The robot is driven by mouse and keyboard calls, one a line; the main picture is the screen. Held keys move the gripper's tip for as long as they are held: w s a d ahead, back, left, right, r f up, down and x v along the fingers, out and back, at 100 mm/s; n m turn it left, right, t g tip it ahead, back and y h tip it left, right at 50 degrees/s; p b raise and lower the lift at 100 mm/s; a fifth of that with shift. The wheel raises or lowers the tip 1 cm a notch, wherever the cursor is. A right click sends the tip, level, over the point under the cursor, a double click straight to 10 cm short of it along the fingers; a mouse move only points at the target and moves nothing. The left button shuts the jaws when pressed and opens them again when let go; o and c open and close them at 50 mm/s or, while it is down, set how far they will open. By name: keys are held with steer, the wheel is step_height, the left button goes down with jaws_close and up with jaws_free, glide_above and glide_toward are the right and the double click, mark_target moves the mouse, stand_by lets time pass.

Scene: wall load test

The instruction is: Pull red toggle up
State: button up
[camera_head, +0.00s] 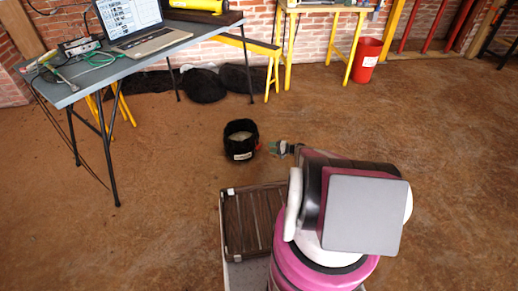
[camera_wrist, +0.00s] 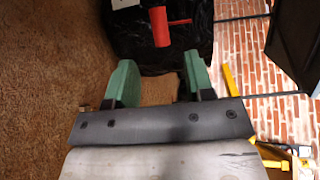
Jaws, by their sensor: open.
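A red toggle (camera_wrist: 160,28) shows at the top of the wrist view, with a short bar sticking out to the right. It is set against a dark, shiny black bag-like container (camera_wrist: 208,12). The container also stands on the floor in the head view (camera_head: 241,151), with a white label on its front; the toggle is a small red spot (camera_head: 258,147) on its right side. My gripper (camera_wrist: 158,75) has two green fingers, spread apart and empty. The toggle lies beyond the fingertips, in line with the gap between them, apparently untouched. In the head view my gripper (camera_head: 277,147) is just right of the container.
A grey table (camera_head: 150,55) with a laptop (camera_head: 137,25) and cables stands at the left. Black bags (camera_head: 205,84) lie along the brick wall. A red bucket (camera_head: 366,60) stands near yellow trestle legs. Brown floor around the container is mostly clear.

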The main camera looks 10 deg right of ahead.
mark_target(260, 147)
steer(key=x, duration=0.8)
steer(key=shift+w+a+f, duration=0.1)
steer(key=shift+a, duration=0.05)
